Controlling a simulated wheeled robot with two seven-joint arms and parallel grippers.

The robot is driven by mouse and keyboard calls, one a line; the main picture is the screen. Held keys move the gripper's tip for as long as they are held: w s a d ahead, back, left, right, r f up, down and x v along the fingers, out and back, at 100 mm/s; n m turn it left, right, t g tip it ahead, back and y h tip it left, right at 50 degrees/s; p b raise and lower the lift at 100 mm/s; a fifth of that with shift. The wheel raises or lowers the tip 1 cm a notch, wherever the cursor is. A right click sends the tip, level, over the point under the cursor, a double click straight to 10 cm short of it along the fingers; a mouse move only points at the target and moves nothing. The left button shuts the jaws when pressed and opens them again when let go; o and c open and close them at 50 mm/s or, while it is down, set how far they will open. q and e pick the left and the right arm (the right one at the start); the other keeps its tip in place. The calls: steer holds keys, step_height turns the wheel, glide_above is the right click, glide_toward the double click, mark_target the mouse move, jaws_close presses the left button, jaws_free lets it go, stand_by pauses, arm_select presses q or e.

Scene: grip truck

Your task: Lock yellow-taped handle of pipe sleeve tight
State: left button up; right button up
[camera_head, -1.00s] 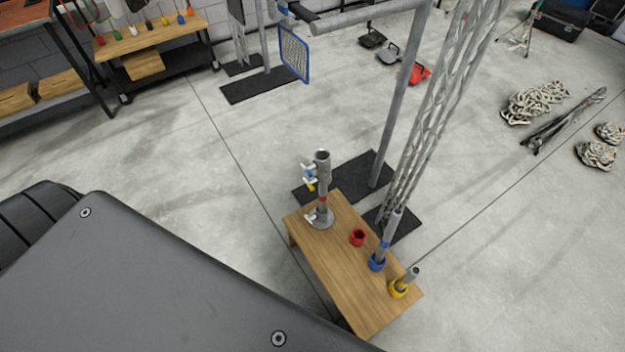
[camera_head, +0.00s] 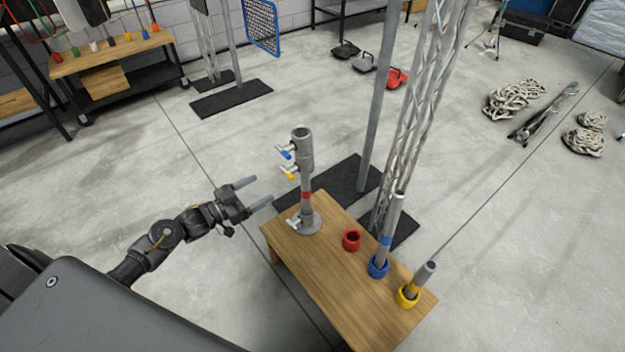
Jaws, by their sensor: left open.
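The pipe sleeve (camera_head: 303,150) is a grey metal tube at the top of an upright pipe, which has a red band and stands on a round base on the wooden table. A yellow-taped handle (camera_head: 289,175) sticks out to the left low on the sleeve. A blue-taped handle (camera_head: 285,153) sticks out above it. How tight either handle is cannot be told. My left gripper (camera_head: 254,193) is open and empty, to the left of the pipe and a little below the yellow-taped handle in the picture. My right gripper is not in view.
The wooden table (camera_head: 330,285) also carries an empty red ring (camera_head: 352,239), a blue ring (camera_head: 378,267) with a pipe, and a yellow ring (camera_head: 407,296) with a shorter pipe. A truss (camera_head: 410,130) and a grey pole rise behind it.

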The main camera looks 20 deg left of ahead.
mark_target(287, 174)
arm_select(q)
steer(key=x, duration=1.1)
steer(key=shift+b, duration=0.3)
steer(key=c, duration=1)
